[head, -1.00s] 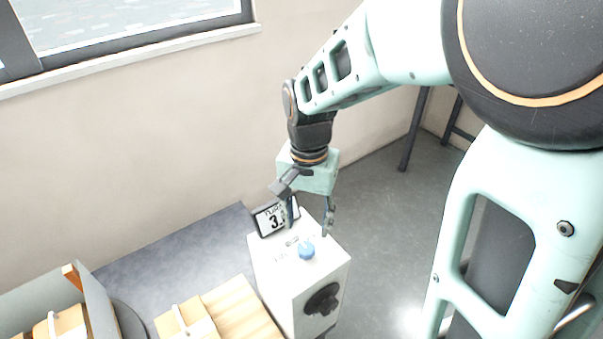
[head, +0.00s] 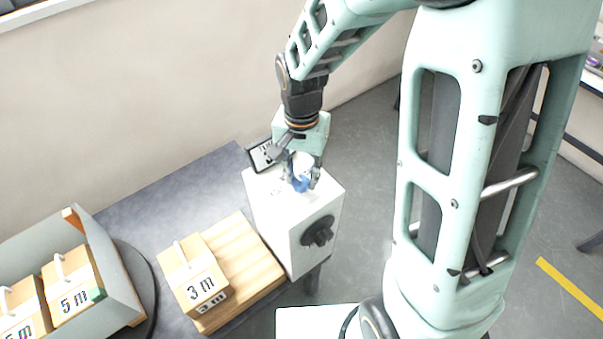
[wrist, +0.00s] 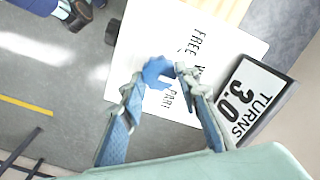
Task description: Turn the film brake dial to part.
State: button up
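The film brake dial is a small blue knob (head: 301,185) on top of a white box (head: 270,221). In the wrist view the dial (wrist: 156,71) sits between my two fingertips. My gripper (head: 303,176) points down from above the box, with one finger on each side of the dial. In the wrist view my gripper (wrist: 158,80) appears closed in on the dial, its fingertips against the sides. Printed labels show beside it; FREE (wrist: 197,40) is readable, others are partly covered by my finger. The dial's pointer direction is hard to make out.
A display reading TURNS 3.0 (wrist: 245,103) stands at the box's back edge. A black knob (head: 318,231) sticks out of the box's front. A wooden board with a 3 m block (head: 193,278) and a grey bin (head: 103,247) of 5 m blocks lie left.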

jog(key=c, duration=0.6)
jog(key=shift+o, duration=0.2)
jog(key=shift+m, duration=0.4)
jog(key=m+b, duration=0.1)
jog(key=m, duration=0.3)
jog(key=shift+s+m, duration=0.1)
jog(key=shift+m, duration=0.3)
jog(key=m+p, duration=0.1)
jog(key=m, duration=0.5)
jog(key=shift+d, duration=0.1)
jog(key=shift+m, duration=0.3)
jog(key=o, duration=1.1)
jog(key=shift+o, duration=0.2)
